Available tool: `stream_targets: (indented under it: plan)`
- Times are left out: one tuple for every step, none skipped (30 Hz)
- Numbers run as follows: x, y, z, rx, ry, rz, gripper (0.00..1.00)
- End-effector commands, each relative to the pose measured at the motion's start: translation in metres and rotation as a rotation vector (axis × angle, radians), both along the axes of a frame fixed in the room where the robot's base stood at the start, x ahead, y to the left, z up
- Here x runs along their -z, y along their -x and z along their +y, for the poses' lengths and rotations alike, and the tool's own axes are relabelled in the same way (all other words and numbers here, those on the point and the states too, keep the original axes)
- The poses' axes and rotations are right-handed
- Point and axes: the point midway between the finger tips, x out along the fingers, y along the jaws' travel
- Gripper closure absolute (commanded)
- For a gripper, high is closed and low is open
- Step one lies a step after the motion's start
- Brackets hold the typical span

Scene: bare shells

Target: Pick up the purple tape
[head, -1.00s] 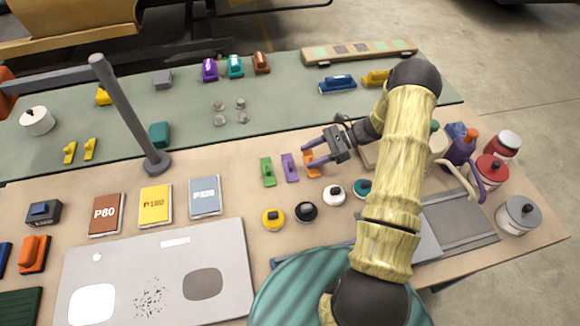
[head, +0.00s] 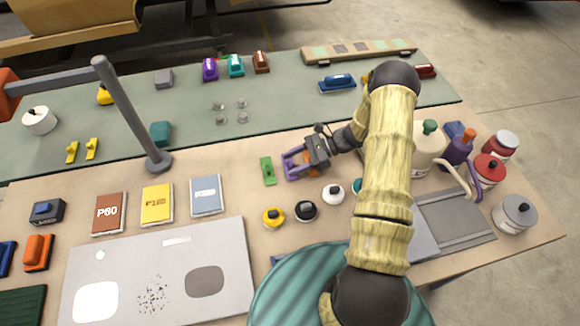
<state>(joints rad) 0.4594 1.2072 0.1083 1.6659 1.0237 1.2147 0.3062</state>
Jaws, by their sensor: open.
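The small purple piece that I take to be the purple tape (head: 292,167) lies on the brown front part of the table, between a green piece (head: 268,171) and an orange piece. My gripper (head: 287,165) is open, reaching in from the right, with its two fingers around the purple piece in this view. The fingers and wrist hide part of the purple piece. I cannot tell whether the fingers touch it. The orange piece is mostly hidden under my gripper.
Yellow (head: 273,217), black (head: 306,210) and white (head: 333,194) round-topped items stand in front. Sandpaper packs (head: 157,204) lie to the left, near a grey post (head: 130,120). Bottles and cans (head: 491,166) crowd the right side.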

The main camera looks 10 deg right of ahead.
Motion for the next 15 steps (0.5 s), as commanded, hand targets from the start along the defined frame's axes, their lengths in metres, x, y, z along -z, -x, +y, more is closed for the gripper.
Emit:
stream_targets:
  plan:
    - [0.0001,0.0,-0.0001,0.0,0.0,0.0,0.47]
    - [0.0,0.0,-0.0002,0.0,0.0,0.0,0.47]
    - [0.0,0.0,-0.0002,0.0,0.0,0.0,0.47]
    - [0.0,0.0,-0.0003,0.0,0.0,0.0,0.47]
    - [0.0,0.0001,-0.0003,0.0,0.0,0.0,0.47]
    - [0.0,0.0,-0.0003,0.0,0.0,0.0,0.47]
    - [0.0,0.0,-0.0003,0.0,0.0,0.0,0.47]
    - [0.0,0.0001,-0.0003,0.0,0.0,0.0,0.47]
    - [-0.0001,0.0,-0.0006,0.0,0.0,0.001,0.47]
    - [-0.0001,0.0001,-0.0007,0.001,0.0,0.001,0.47]
    - [-0.0001,0.0001,-0.0008,0.001,0.0,0.001,0.51]
    - [-0.0001,0.0001,-0.0005,0.0,0.0,0.001,0.59]
    - [-0.0001,0.0001,-0.0005,0.0,0.0,0.001,0.65]
    - [-0.0001,0.0001,-0.0005,0.0,0.0,0.001,0.71]
    - [-0.0001,0.0001,-0.0005,0.0,0.0,0.001,0.79]
